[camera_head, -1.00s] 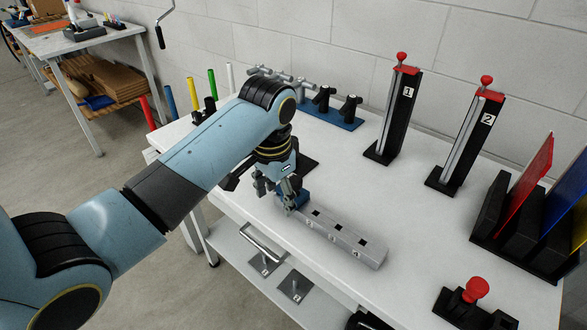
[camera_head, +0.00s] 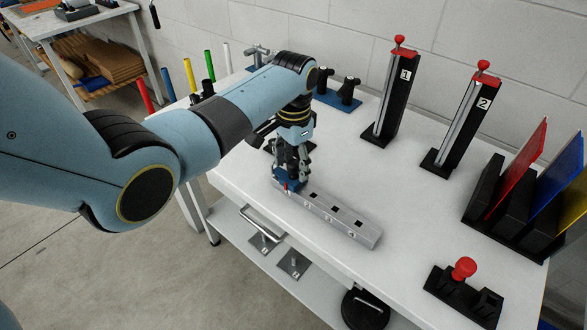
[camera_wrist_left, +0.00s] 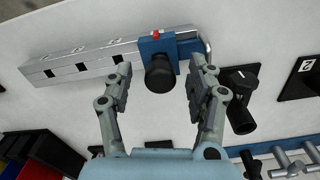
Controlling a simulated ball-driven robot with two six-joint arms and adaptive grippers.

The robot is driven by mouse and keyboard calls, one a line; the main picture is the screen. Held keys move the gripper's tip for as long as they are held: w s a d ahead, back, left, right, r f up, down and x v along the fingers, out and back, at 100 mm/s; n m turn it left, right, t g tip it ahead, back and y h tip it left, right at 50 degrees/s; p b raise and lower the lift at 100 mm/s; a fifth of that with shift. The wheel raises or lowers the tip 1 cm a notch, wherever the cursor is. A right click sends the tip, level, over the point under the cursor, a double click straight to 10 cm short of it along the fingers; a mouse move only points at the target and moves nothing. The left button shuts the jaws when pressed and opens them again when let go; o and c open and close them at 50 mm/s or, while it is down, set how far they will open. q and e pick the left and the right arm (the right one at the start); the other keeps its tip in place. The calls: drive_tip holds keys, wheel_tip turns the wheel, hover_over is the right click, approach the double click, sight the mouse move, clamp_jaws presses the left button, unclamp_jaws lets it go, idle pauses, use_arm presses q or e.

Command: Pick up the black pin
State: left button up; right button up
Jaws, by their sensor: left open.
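The black pin (camera_wrist_left: 159,74) shows in the left wrist view as a round black head at a blue block (camera_wrist_left: 153,43) with a small red part. The blue block sits at the end of a grey bar (camera_wrist_left: 85,62) with square holes. My left gripper (camera_head: 291,176) is open over this end of the bar in the head view. In the left wrist view its two fingers stand on either side of the black head, with gaps showing. In the head view the pin is hidden behind the fingers. My right gripper is not in view.
A black clamp-like part (camera_wrist_left: 240,112) on a plate stands close beside one finger. Towers 1 (camera_head: 392,98) and 2 (camera_head: 463,120) stand at the back. A rack of coloured plates (camera_head: 520,200) and a red knob (camera_head: 464,267) are to the right.

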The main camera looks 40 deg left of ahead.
use_arm(q)
drive_tip(key=shift+f, duration=0.7)
clamp_jaws()
drive_tip(key=shift+r, duration=0.1)
